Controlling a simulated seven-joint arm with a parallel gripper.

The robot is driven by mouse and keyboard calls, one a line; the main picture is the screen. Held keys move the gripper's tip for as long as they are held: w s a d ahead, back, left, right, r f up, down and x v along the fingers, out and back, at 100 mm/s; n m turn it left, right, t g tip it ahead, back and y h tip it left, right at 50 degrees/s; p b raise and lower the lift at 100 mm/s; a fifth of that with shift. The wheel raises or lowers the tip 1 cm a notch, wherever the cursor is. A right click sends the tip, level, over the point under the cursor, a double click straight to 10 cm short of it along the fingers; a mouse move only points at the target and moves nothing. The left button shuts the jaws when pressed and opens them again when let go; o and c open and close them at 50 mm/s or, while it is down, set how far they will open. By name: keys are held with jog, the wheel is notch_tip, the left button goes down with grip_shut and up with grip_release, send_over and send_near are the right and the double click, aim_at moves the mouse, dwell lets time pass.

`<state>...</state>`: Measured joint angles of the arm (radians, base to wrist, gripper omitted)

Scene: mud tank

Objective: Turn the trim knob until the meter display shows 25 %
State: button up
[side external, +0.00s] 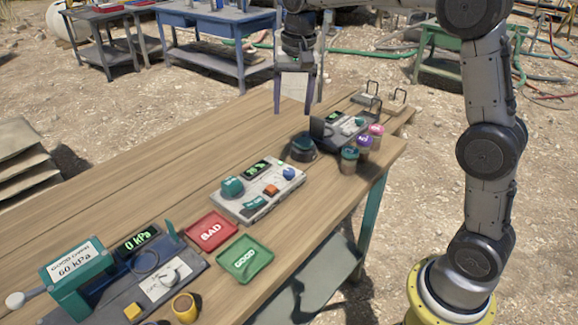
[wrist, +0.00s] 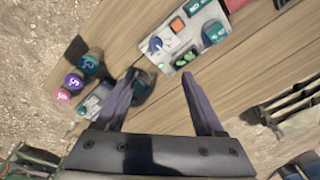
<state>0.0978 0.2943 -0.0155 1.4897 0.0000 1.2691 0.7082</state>
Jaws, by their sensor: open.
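A grey panel (side external: 258,190) lies on the wooden table and also shows at the top of the wrist view (wrist: 175,42). It carries a small display (side external: 257,169) with green characters too small to read, a large teal knob (side external: 232,187), a blue knob (side external: 288,173) and an orange button (side external: 271,190). I cannot read which knob is marked trim. In the wrist view the display (wrist: 187,58) and teal knob (wrist: 213,33) are clear of my fingers. My gripper (side external: 294,108) is open and empty, pointing down, apart from the panel and toward the table's far side.
A dark round object (side external: 303,147), a second small device (side external: 342,129) and lidded jars (side external: 349,160) stand right of the panel. Red (side external: 211,232) and green (side external: 246,259) trays lie in front of it. A tester reading 0 kPa (side external: 138,238) is at left. The table's back left is clear.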

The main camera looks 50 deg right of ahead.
jog(key=g, duration=0.1)
send_near(289, 171)
notch_tip(289, 171, down, 8)
jog(key=shift+w+d+f, duration=0.15)
jog(key=shift+f, duration=0.1)
grip_shut()
dwell(0.6)
